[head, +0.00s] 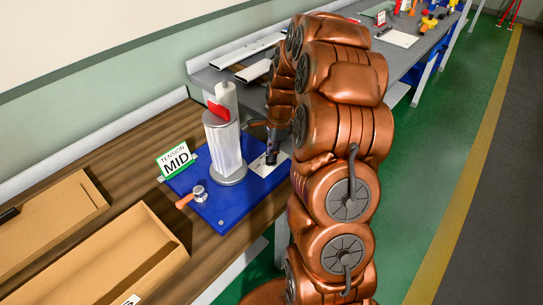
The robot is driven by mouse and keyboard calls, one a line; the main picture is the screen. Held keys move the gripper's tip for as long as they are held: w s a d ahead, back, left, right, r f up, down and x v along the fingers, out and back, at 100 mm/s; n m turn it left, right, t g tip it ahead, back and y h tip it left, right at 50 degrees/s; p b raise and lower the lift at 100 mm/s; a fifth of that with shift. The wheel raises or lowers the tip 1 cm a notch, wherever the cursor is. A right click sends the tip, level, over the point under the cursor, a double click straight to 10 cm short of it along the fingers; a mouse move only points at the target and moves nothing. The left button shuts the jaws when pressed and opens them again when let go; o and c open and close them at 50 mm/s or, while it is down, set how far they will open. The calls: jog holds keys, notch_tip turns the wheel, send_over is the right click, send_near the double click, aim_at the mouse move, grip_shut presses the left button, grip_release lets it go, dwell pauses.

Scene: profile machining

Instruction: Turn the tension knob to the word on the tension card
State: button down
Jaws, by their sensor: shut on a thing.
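The tension card (175,161) stands upright at the back left of a blue base plate (219,212) and reads "TENSION MID". A silver column (224,150) with a red part near its top stands on the plate. A pale dial plate (273,169) lies right of the column. My gripper (270,159) points down over this dial plate and is shut on what appears to be the tension knob. The knob is mostly hidden by the fingers, and its pointer and the dial's words are too small to read.
A small crank with an orange handle (184,201) sits at the plate's front left. Cardboard trays (120,262) lie on the wooden bench at left. A grey bench (208,77) with metal profiles continues behind. Green floor (425,150) is clear at right.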

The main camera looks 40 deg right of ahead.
dwell(0.3)
jog(key=m, duration=0.3)
jog(key=shift+r+p, duration=0.15)
jog(key=shift+p, duration=0.2)
jog(key=shift+m+t, duration=0.4)
jog(key=shift+m, duration=0.4)
